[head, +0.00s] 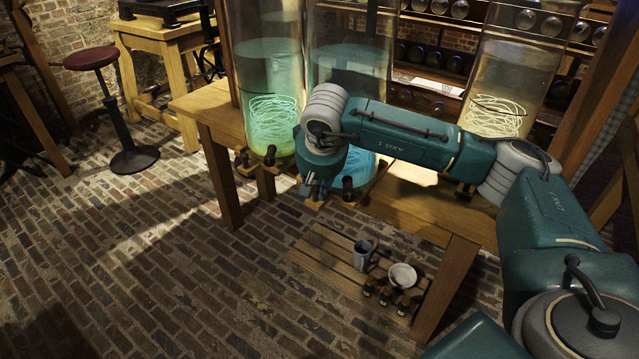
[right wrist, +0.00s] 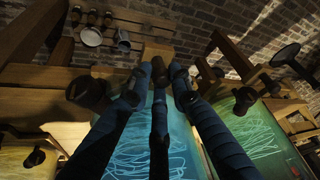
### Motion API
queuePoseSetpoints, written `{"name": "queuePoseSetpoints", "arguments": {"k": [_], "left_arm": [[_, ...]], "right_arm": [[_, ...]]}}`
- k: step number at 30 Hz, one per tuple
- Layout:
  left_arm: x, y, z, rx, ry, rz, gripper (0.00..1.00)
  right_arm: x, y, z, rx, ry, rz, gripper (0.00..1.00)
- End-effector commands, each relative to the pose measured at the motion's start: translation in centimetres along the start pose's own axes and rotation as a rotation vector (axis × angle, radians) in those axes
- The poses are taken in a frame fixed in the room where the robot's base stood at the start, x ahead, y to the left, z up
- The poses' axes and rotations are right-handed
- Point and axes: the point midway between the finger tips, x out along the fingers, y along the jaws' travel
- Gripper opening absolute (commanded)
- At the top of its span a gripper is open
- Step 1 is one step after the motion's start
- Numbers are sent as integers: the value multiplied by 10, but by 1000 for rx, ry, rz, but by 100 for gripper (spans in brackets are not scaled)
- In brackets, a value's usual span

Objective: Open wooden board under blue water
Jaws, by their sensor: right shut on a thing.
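The tall glass jar of blue water (head: 350,60) stands on the wooden table between two other jars. The wooden board (head: 314,204) shows at its base, partly hidden by my right arm, with a dark knob (head: 348,188) beside it. My right gripper (head: 311,190) reaches down in front of the jar. In the right wrist view its fingers (right wrist: 160,78) close together on a dark handle at the board (right wrist: 158,50), mostly hidden between them. The blue jar (right wrist: 150,155) fills the space behind the fingers there. My left gripper is out of view.
A green-lit jar (head: 268,80) stands to the left and a yellowish jar (head: 505,80) to the right. A low slatted shelf (head: 325,262) holds a mug (head: 363,254) and a bowl (head: 402,276). A red stool (head: 90,58) stands at left; the brick floor in front is clear.

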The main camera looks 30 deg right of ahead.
Motion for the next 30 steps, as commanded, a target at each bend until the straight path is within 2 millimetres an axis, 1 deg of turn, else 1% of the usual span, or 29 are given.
{"name": "queuePoseSetpoints", "arguments": {"k": [1, 8, 9, 11, 12, 20, 23, 26, 30], "left_arm": [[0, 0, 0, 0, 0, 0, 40], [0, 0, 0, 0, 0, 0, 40], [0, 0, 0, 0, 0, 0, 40], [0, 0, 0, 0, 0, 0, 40], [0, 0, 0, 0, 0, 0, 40], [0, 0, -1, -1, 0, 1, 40], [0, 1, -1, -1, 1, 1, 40], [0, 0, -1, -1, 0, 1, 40], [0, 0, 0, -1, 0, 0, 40]], "right_arm": [[-2, -5, -1, -3, 6, -13, 0], [-2, -5, -1, -3, 6, -13, 0], [-2, -5, -1, -3, 6, -13, 22], [-2, -5, -1, -3, 6, -13, 34], [-2, -5, -1, -3, 5, -12, 37], [-1, -2, -1, -1, 3, -6, 37], [-7, -3, -1, -1, 4, -7, 37], [-21, -3, -2, -1, 5, -8, 37], [-50, -4, -2, -3, 7, -9, 37]]}}
